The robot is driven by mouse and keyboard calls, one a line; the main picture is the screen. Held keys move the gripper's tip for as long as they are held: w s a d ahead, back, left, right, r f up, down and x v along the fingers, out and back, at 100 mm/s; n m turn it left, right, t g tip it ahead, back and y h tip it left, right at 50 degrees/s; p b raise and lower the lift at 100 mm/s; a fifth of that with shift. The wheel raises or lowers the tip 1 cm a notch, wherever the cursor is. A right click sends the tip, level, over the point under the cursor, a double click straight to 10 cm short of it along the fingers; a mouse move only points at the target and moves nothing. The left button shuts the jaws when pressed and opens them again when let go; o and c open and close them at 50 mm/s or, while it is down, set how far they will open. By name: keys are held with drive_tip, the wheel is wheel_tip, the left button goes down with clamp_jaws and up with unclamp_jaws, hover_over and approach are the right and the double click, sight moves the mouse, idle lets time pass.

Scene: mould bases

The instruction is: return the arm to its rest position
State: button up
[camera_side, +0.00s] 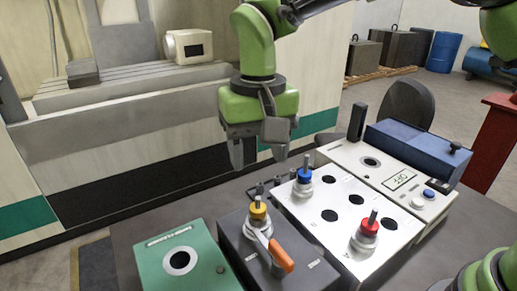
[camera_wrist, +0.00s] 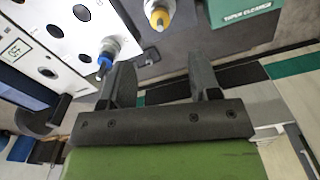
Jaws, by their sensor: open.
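My gripper (camera_side: 260,157) is green with dark jaws and hangs above the back edge of the table in the side view. Its two fingers stand apart with nothing between them, and they also show in the wrist view (camera_wrist: 163,82). A white box (camera_side: 345,196) with several dark holes is in front of it. A blue-collared tool (camera_side: 304,174) stands upright in that box just right of the fingers, apart from them. A red-collared tool (camera_side: 368,229) stands in the same box nearer the front.
A dark box (camera_side: 235,240) holds a yellow-collared tool (camera_side: 259,215) beside an orange-handled lever (camera_side: 280,255). A green box (camera_side: 215,275) is at left. A white unit with a display (camera_side: 398,181) and a blue case (camera_side: 420,145) stand at right. A machine (camera_side: 120,150) stands behind the table.

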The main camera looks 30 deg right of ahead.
drive_tip(key=s+d+r+m+t+y, duration=0.15)
drive_tip(key=s+d+r+t, duration=0.25)
drive_tip(key=s+d+r, duration=0.75)
drive_tip(key=s+d+f+t, duration=0.1)
drive_tip(key=s+d+t, duration=0.2)
drive_tip(key=s, duration=0.4)
drive_tip(key=shift+f, duration=0.4)
drive_tip(key=shift+y, duration=0.25)
idle(1.2)
